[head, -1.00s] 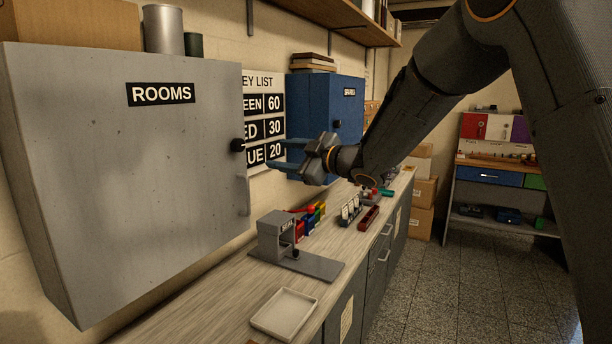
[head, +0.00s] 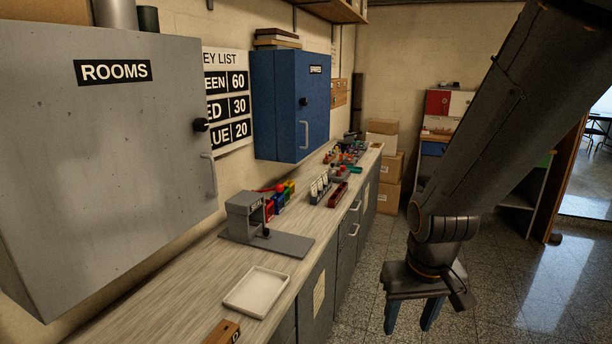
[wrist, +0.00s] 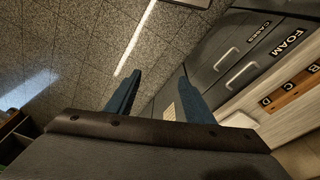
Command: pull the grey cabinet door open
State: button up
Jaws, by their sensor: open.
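The grey cabinet (head: 105,170), labelled ROOMS, hangs on the wall at the left in the head view. Its door looks shut. My gripper (head: 410,318) is at the lower right, over the floor, well apart from the cabinet. Its two blue fingers point down, open with nothing between them. The fingers also show in the wrist view (wrist: 158,98), with floor and drawer fronts beyond. The cabinet is not in the wrist view.
A counter (head: 185,290) runs below the cabinet, holding a white tray (head: 257,291), a grey stand (head: 245,215) and several small coloured items. A blue cabinet (head: 290,105) hangs farther along the wall. Cardboard boxes (head: 385,165) stand at the back. The floor right of the counter is open.

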aim_at(105, 163)
jog(key=u, duration=0.4)
jog(key=i, duration=0.35)
jog(key=u, duration=0.75)
